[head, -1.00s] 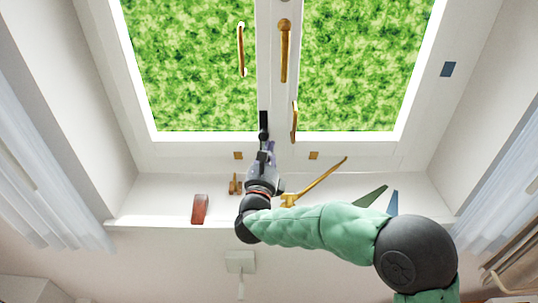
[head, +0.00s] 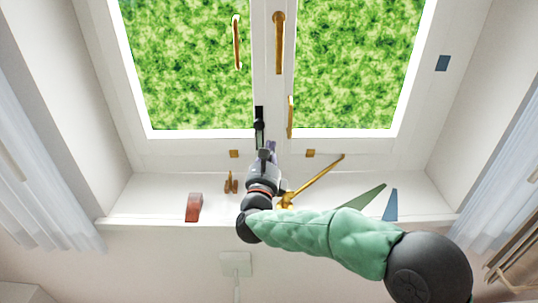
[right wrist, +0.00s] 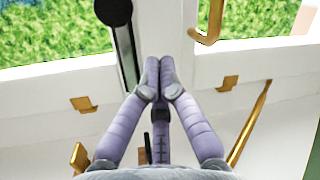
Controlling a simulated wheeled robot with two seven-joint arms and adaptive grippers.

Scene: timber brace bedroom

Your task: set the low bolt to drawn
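The low bolt is a black bar with a round knob (right wrist: 113,12). It stands upright at the foot of the white middle stile, and in the head view its dark top (head: 259,114) shows above my right gripper. My right gripper (head: 269,147) points up at the window bottom. In the right wrist view its purple fingers (right wrist: 158,72) are together at the tips with nothing visible between them. The tips are just right of the bar, below the knob. I cannot tell whether they touch it. The bolt's lower end is partly hidden. My left gripper is not in view.
Brass handles (head: 278,42) and (head: 237,42) and a brass piece (head: 290,117) are on the window. The sill holds a brass stay (head: 318,178), a small brass fitting (head: 231,183), a red block (head: 194,207), and green (head: 365,197) and blue (head: 391,205) wedges.

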